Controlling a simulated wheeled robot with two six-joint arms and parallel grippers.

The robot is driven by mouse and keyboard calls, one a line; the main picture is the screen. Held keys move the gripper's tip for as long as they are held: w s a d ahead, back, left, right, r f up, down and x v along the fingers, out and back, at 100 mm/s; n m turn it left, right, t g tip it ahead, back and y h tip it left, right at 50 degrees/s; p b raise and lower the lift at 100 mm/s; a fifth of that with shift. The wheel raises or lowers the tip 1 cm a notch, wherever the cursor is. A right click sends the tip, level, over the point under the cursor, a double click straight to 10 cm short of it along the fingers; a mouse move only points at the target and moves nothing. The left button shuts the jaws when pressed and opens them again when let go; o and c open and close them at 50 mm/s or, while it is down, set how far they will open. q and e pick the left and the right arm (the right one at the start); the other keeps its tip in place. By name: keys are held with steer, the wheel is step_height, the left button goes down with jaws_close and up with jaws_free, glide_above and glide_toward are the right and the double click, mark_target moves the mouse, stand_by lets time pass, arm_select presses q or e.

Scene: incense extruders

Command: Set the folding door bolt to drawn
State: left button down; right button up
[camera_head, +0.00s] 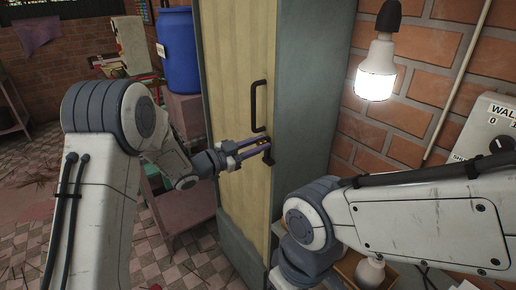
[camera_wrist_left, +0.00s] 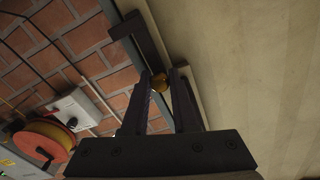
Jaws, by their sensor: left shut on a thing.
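The folding door (camera_head: 236,90) is a tall pale-yellow wooden panel, standing upright in a grey-green frame. It has a long black pull handle (camera_head: 258,105). Below the handle, the dark door bolt (camera_head: 268,158) sits near the door's right edge. My left gripper (camera_head: 266,146) reaches across the door front from the left, fingertips at the bolt. My right gripper is out of view.
A blue barrel (camera_head: 179,50) stands left of the door. A lit bulb (camera_head: 375,70) hangs before the brick wall at right. A grey control box (camera_head: 496,130) is on that wall. An orange reel (camera_wrist_left: 44,142) shows in the left wrist view. My right arm crosses the lower right.

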arm_select(q)
steer(key=shift+f, duration=0.1)
steer(key=c, duration=0.7)
jaws_free()
steer(key=shift+s+a, duration=0.1)
steer(key=b+v, duration=0.2)
steer(key=v, duration=0.8)
steer(key=shift+s+a, duration=0.1)
